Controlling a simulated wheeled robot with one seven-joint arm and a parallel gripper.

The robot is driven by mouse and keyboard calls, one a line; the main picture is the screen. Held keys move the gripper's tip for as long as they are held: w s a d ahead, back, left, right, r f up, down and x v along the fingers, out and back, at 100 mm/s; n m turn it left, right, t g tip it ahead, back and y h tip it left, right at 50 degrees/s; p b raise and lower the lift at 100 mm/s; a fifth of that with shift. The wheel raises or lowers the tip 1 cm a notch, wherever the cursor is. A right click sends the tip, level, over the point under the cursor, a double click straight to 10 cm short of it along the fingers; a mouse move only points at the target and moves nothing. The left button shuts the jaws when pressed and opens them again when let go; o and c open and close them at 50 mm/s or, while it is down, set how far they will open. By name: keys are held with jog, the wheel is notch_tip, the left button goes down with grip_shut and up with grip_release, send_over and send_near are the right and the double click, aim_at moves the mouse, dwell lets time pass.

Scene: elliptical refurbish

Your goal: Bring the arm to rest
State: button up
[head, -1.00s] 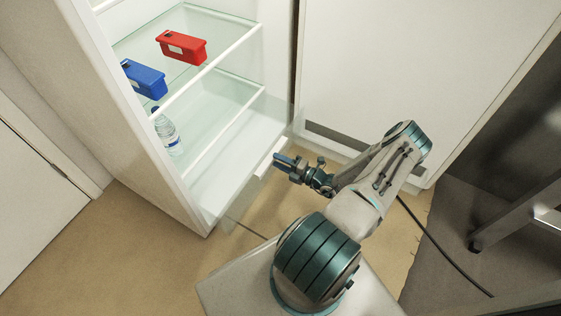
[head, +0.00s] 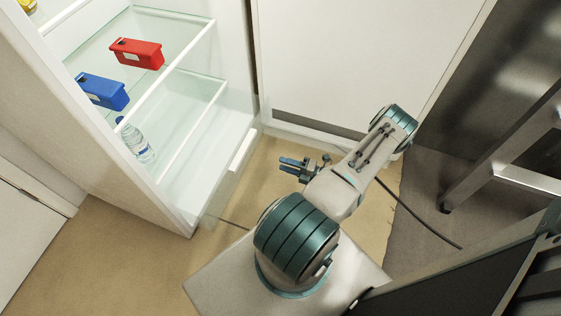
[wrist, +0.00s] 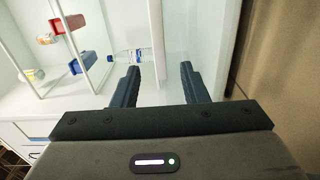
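My gripper (head: 283,164) is in front of the fridge's lower right part in the head view, apart from it. A red box (head: 137,54) and a blue box (head: 104,91) sit on a glass shelf of the open fridge (head: 205,152). A clear bottle with a blue cap (head: 137,142) stands lower down. The bottle also shows beyond the fingers in the wrist view (wrist: 128,55).
A yellow item (head: 28,5) shows at the top left, cut by the frame. A white panel (head: 360,60) stands behind my arm. A metal frame (head: 510,150) and a dark cable (head: 425,220) are on the right. The floor left of my base is clear.

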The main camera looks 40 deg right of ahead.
dwell(0.5)
jog(key=w+a+r+n+g+p, duration=0.2)
jog(key=a+r+n+g+p, duration=0.25)
jog(key=r+n, duration=0.7)
jog(key=w+a+r+n+g+p, duration=0.1)
jog(key=a+r+n+g+p, duration=0.4)
jog(key=r, duration=1.2)
jog(key=w+a+r+n+g+p, duration=0.25)
jog(key=r+n+g+p, duration=0.4)
jog(key=r+n, duration=0.6)
jog(key=s+a+r+n+t+h+p, duration=0.1)
jog(key=s+a+r+n+h+p, duration=0.2)
jog(key=r, duration=0.9)
jog(key=s+a+r+n+t+h+p, duration=0.1)
jog(key=s+a+r+n+h+p, duration=0.2)
jog(key=r+n+p, duration=0.4)
jog(key=s+a+r+n+t+h+p, duration=0.1)
jog(key=s+a+r+n+p, duration=0.4)
jog(key=r, duration=1.2)
jog(key=a+n+h, duration=0.1)
jog(key=n, duration=0.3)
jog(key=shift+s+a+r+h+p, duration=0.3)
jog(key=shift+a+r+h, duration=0.05)
jog(key=shift+h, duration=0.05)
